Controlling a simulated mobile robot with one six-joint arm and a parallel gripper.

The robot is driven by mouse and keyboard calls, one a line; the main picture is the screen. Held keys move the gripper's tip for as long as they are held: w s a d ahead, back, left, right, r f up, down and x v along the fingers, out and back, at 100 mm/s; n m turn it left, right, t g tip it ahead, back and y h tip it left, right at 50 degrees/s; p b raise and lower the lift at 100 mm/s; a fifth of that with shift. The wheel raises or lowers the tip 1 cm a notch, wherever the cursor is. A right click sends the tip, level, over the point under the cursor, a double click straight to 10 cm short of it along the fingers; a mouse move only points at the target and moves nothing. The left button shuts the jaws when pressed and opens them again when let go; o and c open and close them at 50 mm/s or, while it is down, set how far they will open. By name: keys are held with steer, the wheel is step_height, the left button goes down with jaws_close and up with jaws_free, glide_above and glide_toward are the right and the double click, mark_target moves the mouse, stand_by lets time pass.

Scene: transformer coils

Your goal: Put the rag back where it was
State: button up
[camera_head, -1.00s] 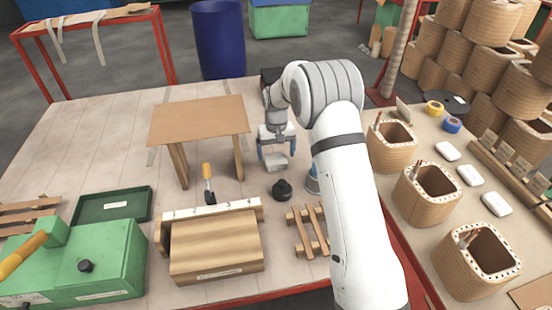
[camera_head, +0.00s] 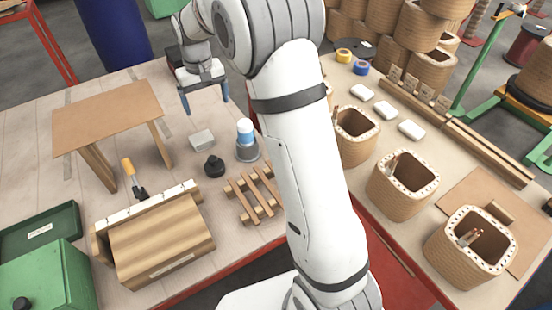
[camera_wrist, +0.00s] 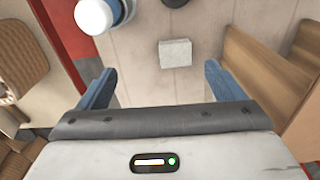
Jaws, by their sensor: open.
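A small pale grey, flat-topped block, which looks like the folded rag (camera_head: 202,139), lies on the work table near the black knobbed object. It also shows in the wrist view (camera_wrist: 175,52), ahead of the jaws and between their lines. My gripper (camera_head: 206,105) is open with its two blue fingers spread. It is empty and stands apart from the rag, farther back over the table. In the wrist view both fingers (camera_wrist: 161,70) show with bare tabletop between them.
A blue-and-white bottle (camera_head: 246,140) and the black knobbed object (camera_head: 214,166) stand close to the rag. A wooden stand (camera_head: 110,110) is to the left, a slatted wooden rack (camera_head: 255,194) in front. A side bench at right holds coils (camera_head: 402,182) and white folded pads (camera_head: 386,109).

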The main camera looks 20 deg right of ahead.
steer(key=s+d+r+m+t, duration=0.1)
steer(key=s+d+r, duration=0.2)
steer(key=s, duration=0.5)
steer(key=s+d+r, duration=0.3)
steer(key=s+d, duration=0.1)
steer(key=s, duration=0.5)
steer(key=s+d+f+t, duration=0.1)
steer(key=s+d+f, duration=0.1)
steer(key=s, duration=1.2)
steer(key=shift+s+d+m, duration=0.2)
steer(key=shift+d+m, duration=0.2)
